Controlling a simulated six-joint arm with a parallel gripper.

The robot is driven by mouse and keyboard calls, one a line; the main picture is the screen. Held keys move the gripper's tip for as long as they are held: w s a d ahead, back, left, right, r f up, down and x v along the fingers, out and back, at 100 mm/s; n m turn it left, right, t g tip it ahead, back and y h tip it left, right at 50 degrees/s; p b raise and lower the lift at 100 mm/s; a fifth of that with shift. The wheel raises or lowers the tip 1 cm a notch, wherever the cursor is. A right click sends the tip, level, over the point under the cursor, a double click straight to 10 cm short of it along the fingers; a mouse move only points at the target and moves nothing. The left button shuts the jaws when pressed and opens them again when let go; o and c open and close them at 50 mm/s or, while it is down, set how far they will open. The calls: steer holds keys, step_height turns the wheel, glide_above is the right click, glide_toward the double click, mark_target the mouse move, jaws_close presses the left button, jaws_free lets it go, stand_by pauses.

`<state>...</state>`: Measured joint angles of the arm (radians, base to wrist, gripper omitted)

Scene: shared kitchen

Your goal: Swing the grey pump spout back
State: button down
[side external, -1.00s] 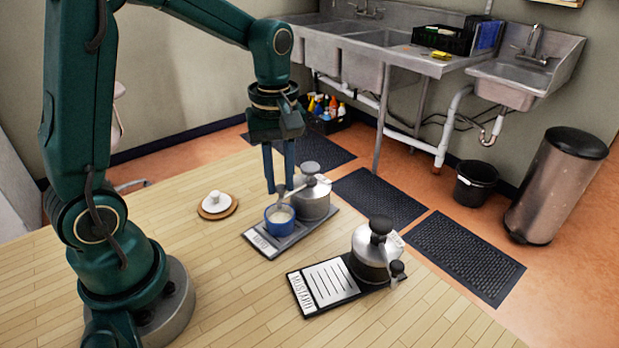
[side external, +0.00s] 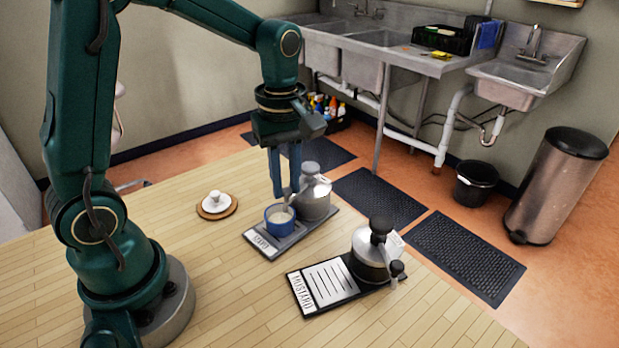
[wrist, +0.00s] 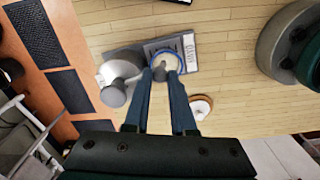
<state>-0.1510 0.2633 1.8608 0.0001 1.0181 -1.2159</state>
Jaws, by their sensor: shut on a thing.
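The pump jar (side external: 316,196) is a silver container with a grey lid, standing on a dark board (side external: 268,243) with a white label. Its grey spout (wrist: 180,67) reaches out over a blue cup (side external: 280,222) with pale contents. My gripper (side external: 286,192) points down above the cup and is shut on the spout, near its outer end. In the side view the fingers hide much of the spout. In the wrist view the fingertips (wrist: 164,74) meet at the spout, with the jar (wrist: 120,70) to the left and the cup's rim behind.
A second pump jar (side external: 371,262) stands on a board labelled MUSTARD (side external: 329,287), to the front right. A small white lidded item sits on a round wooden coaster (side external: 231,210) left of the cup. The wooden table (side external: 215,290) is clear in front.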

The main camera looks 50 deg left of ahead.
steer(key=w+d+n, duration=0.4)
steer(key=w+n, duration=0.1)
steer(key=n, duration=0.7)
steer(key=shift+w+d+n, duration=0.35)
steer(key=shift+w+n, duration=0.05)
stand_by(0.3)
steer(key=c, duration=0.7)
jaws_free()
steer(key=shift+c, duration=0.2)
steer(key=shift+r, duration=2.6)
